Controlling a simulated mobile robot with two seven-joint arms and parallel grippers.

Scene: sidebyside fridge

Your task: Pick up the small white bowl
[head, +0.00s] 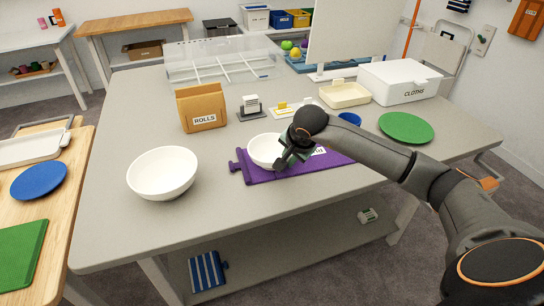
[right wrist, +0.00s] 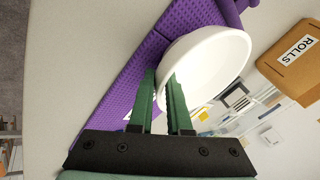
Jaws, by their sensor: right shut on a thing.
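The small white bowl (head: 261,151) sits on the purple mat (head: 252,176) in the middle of the grey table, in the head view. My right gripper (head: 283,161) reaches it from the right and covers part of its right side. In the right wrist view, the bowl (right wrist: 212,62) fills the upper middle and the green fingers of my right gripper (right wrist: 163,86) are at its rim, shut on the bowl's wall. Whether the bowl is lifted off the mat, I cannot tell. My left gripper is not in view.
A larger white bowl (head: 162,172) stands to the left. Behind are a brown ROLLS box (head: 201,106), a clear divided tray (head: 220,66) and a white CLOTHS box (head: 400,80). A green plate (head: 406,127) lies at right. The table's front left is clear.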

